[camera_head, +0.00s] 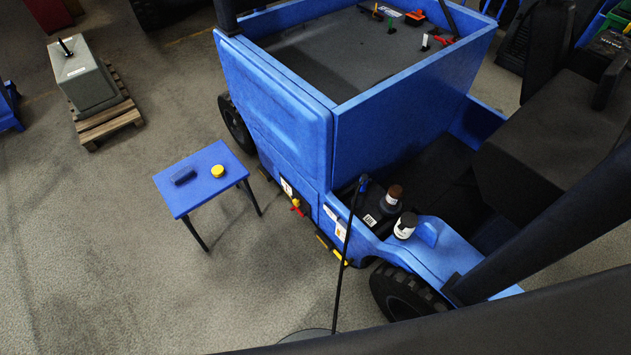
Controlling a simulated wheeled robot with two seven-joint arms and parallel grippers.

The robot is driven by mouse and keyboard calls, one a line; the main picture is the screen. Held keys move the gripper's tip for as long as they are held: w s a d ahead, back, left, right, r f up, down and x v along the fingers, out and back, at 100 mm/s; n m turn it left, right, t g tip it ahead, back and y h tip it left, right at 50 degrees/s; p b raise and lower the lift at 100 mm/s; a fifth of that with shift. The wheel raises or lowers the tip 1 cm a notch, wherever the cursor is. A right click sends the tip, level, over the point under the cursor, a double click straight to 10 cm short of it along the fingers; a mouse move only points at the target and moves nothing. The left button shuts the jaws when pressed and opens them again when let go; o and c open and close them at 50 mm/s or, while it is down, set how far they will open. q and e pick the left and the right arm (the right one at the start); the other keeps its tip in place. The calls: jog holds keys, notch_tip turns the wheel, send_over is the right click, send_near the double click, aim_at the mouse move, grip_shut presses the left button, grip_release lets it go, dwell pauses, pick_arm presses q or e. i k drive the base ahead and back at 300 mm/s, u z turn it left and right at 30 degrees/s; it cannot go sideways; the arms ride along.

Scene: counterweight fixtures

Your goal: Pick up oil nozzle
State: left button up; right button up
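No part in the head view is plainly recognisable as the oil nozzle. A small red and yellow fitting (296,206) sits low on the side of the blue forklift (275,120). A thin black upright rod (348,245) with a small dark blue head stands in front of the forklift. A dark bottle with a brown cap (391,198) and a white-labelled bottle with a dark top (405,226) stand on the forklift. A small blue table (208,190) bears a dark blue block (183,175) and a yellow round cap (217,171). Neither of my grippers is in view.
A grey counterweight block (90,85) stands on a wooden pallet (108,123) at the upper left. Dark beams cross the lower right. The forklift's front wheel (408,292) is at the lower middle. The grey floor left of and below the small table is clear.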

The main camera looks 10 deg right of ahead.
aim_at(364, 179)
jog(key=u, duration=0.1)
jog(key=i, duration=1)
